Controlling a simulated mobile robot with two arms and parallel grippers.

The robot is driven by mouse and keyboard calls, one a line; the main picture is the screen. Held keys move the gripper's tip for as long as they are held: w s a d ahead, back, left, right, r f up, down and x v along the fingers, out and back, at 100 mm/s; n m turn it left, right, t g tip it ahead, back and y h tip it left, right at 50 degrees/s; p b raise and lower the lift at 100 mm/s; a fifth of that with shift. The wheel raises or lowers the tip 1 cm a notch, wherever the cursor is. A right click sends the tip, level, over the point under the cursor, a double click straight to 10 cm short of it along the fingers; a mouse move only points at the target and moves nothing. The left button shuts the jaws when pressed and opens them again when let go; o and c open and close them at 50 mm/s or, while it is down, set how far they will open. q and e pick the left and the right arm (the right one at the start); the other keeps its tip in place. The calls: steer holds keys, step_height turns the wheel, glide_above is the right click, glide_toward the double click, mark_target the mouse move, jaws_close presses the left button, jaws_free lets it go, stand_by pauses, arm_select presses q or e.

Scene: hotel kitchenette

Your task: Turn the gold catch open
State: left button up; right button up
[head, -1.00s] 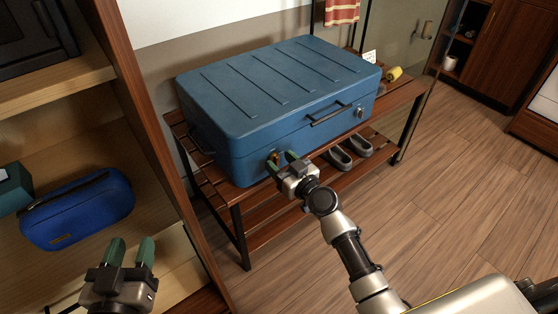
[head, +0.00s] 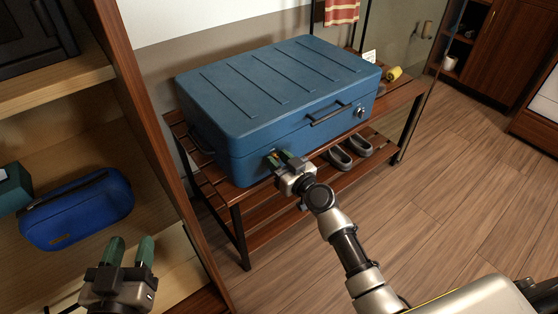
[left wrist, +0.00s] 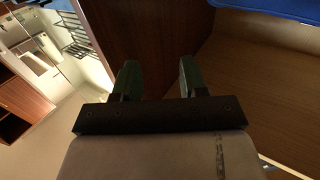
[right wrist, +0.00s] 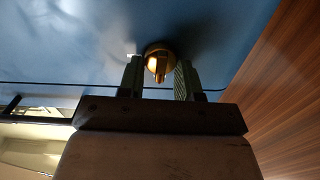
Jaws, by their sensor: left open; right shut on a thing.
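The gold catch (right wrist: 158,62) is on the front of the blue case (head: 270,92), near its lower left corner. In the right wrist view it has a round base with a raised grip, and it sits between my right fingertips. My right gripper (right wrist: 158,78) is shut on it; in the head view the right gripper (head: 280,161) mostly hides the catch. The case lid is down. My left gripper (head: 128,252) is open and empty at the lower left, away from the case; its fingers also show in the left wrist view (left wrist: 158,78).
The case stands on a slatted wooden rack (head: 398,96) with grey shoes (head: 350,152) below. A silver fitting (head: 361,113) and a dark handle (head: 328,115) are on the case front. A shelf unit at left holds a blue bag (head: 80,210). The floor at right is clear.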

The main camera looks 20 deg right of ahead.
arm_select(q)
steer(key=shift+d+r+t+h, duration=0.1)
steer(key=shift+r+t+h, duration=0.2)
steer(key=shift+r+t, duration=0.3)
arm_select(e)
steer(key=m, duration=1.1)
steer(key=f+m, duration=0.1)
steer(key=m, duration=0.5)
steer(key=shift+w+d, duration=0.15)
steer(key=shift+d, duration=0.25)
steer(key=shift+m, duration=0.4)
steer(key=o, duration=0.8)
